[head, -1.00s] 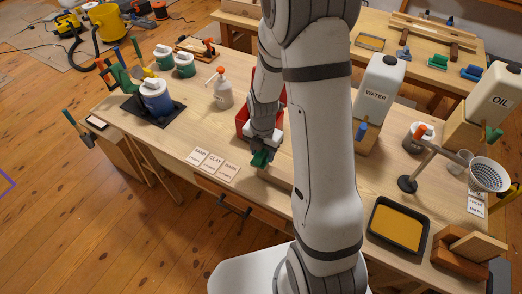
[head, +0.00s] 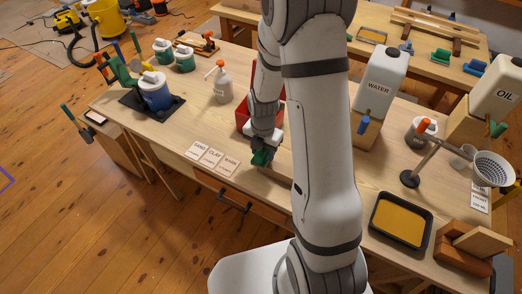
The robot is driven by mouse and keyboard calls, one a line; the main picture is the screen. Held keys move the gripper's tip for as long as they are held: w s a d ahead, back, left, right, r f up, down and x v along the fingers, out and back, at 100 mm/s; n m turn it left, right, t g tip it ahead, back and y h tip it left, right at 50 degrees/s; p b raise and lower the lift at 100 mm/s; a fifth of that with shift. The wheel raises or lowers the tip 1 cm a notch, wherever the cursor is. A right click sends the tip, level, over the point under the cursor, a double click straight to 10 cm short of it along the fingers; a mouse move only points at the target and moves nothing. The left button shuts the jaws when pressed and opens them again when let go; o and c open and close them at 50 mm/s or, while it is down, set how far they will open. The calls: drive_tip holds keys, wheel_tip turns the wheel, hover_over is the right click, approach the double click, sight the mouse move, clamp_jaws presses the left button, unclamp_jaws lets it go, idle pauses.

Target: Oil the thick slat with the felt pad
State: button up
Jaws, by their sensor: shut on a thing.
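My gripper (head: 263,149) is shut on a green block, which looks like the back of the felt pad (head: 260,158). It is low over the near side of the workbench, in front of the red bin. A pale wooden piece (head: 276,173), possibly the thick slat, shows just right of and below the pad. My arm hides most of it. I cannot tell whether the pad touches it, and the pad's underside is hidden. A yellow-filled black tray (head: 401,221) lies on the bench at the right. A container marked OIL (head: 496,95) stands at the far right.
The red bin (head: 243,120) is close behind my gripper. Cards marked SAND, CLAY and WARN (head: 212,158) lie to its left. A WATER container (head: 379,88), a funnel stand (head: 410,179) and stacked blocks (head: 464,257) crowd the right. Bare bench lies around the spray bottle (head: 221,88).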

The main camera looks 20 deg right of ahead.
drive_tip(key=shift+f+b, duration=0.35)
idle(0.3)
drive_tip(key=shift+b, duration=0.4)
idle(0.7)
drive_tip(key=s+d, duration=0.5)
drive_tip(key=d, duration=0.1)
drive_tip(key=shift+s+r+b, duration=0.15)
drive_tip(key=shift+s+b, duration=0.15)
drive_tip(key=shift+b, duration=0.1)
drive_tip(key=s+d, duration=0.2)
drive_tip(key=s+d+b, duration=0.1)
drive_tip(key=s+d, duration=0.2)
drive_tip(key=shift+s+d, duration=0.2)
drive_tip(key=shift+s, duration=0.05)
drive_tip(key=w+a, duration=0.5)
drive_tip(key=shift+w+a, duration=0.3)
drive_tip(key=w+a, duration=0.5)
drive_tip(key=shift+w+a, duration=0.3)
drive_tip(key=shift+a, duration=0.1)
